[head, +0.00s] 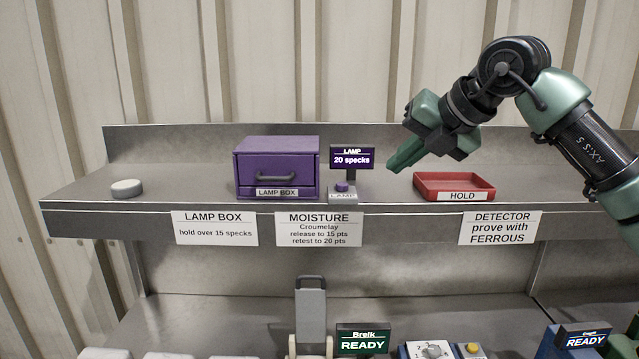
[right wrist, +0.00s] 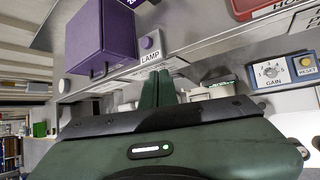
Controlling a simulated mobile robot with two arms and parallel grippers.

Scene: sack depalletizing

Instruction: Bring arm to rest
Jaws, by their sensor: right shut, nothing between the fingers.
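My right gripper (head: 398,162) is in the head view, held in the air above the steel shelf, between the lamp display and the red tray. Its green fingers are together with nothing between them and point down to the left. In the right wrist view its fingers (right wrist: 157,88) are also together and empty, in front of the lamp button. My right arm (head: 590,150) comes in from the right edge. My left gripper is not in view.
The shelf (head: 80,190) holds a grey puck (head: 127,188), a purple lamp box (head: 277,165), a lamp display (head: 352,158) reading 20 specks, a purple lamp button (head: 342,187) and an empty red HOLD tray (head: 455,184). Below stand displays (head: 363,341) and a dial box (head: 430,350).

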